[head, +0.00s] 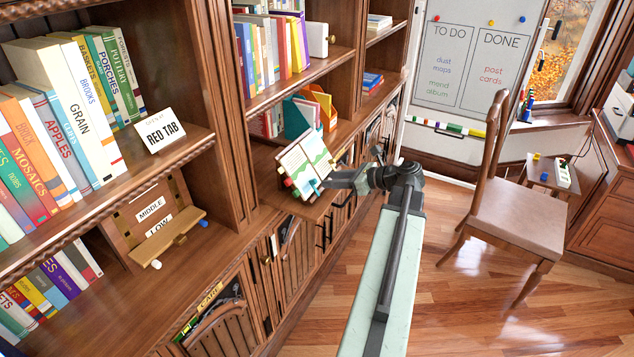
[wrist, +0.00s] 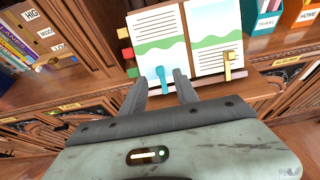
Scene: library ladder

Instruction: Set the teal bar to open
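An open book (wrist: 205,38) stands on a wooden book stand on the shelf; the book also shows in the head view (head: 306,160). The teal bar (wrist: 162,76) stands roughly upright against the lower left page; it shows small in the head view (head: 316,186). A brass-yellow bar (wrist: 229,66) stands upright on the right page. My gripper (wrist: 160,80) is in front of the stand with its fingers apart, one on each side of the teal bar. I cannot tell whether either finger touches it. In the head view my gripper (head: 333,182) reaches the stand from the right.
Coloured tabs (wrist: 127,53) stick out along the book's left edge. Teal and orange file holders (head: 318,107) stand behind it. Carved cabinet doors (head: 285,255) are below. A wooden chair (head: 515,205) stands to the right, with open floor between.

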